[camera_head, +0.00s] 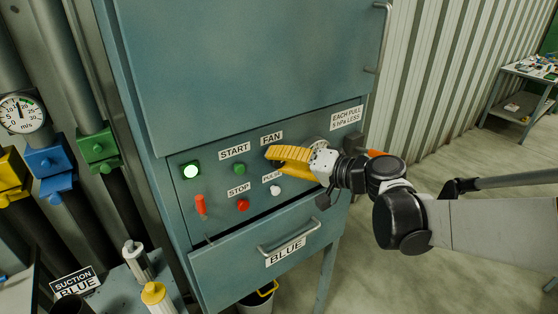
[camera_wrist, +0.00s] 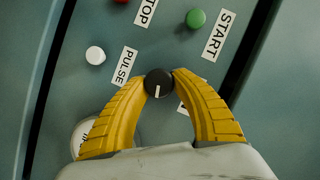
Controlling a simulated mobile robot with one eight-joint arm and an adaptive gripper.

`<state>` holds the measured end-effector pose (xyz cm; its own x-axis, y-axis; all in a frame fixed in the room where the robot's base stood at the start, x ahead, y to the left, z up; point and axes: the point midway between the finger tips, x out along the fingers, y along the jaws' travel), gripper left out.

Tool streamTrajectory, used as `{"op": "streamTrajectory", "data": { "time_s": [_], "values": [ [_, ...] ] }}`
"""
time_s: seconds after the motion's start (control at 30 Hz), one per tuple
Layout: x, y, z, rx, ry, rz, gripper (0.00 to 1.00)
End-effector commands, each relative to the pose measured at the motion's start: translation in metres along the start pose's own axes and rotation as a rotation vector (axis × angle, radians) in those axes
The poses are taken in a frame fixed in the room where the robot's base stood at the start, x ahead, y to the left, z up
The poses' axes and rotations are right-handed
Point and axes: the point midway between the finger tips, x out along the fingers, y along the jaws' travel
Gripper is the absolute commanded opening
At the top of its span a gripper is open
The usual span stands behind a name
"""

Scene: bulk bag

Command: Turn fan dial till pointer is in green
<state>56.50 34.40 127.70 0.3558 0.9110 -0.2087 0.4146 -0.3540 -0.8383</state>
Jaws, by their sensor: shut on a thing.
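The fan dial is a black round knob (camera_wrist: 159,83) with a white mark, which points down in the wrist view. My gripper (camera_wrist: 159,76) has its two yellow fingers closed around the knob, one on each side. In the head view my gripper (camera_head: 270,154) reaches the panel just below the FAN label (camera_head: 271,138) and hides the dial. A round white m/s gauge (camera_head: 22,114) is on a pipe at the far left. Its dark pointer stands near the top; at this size I cannot tell whether it is in a green band.
Another round gauge (camera_wrist: 84,137) is partly hidden by my gripper. The BLUE drawer handle (camera_head: 289,238) juts out below.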

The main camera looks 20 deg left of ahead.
Motion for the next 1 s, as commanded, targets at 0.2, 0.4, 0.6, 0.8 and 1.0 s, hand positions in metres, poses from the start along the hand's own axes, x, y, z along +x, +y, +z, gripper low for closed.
{"op": "streamTrajectory", "data": {
  "time_s": [0.2, 0.4, 0.6, 0.8, 1.0],
  "values": [
    [0.0, 0.0, 0.0, 0.001, 0.0, 0.0, 0.01],
    [0.0, 0.0, 0.0, 0.001, 0.0, 0.0, 0.54],
    [0.0, 0.0, 0.0, 0.001, 0.0, 0.0, 0.54],
    [-0.007, 0.001, -0.001, 0.001, 0.002, 0.001, 0.54],
    [-0.045, 0.001, -0.001, 0.002, 0.004, 0.003, 0.54]
  ]
}}
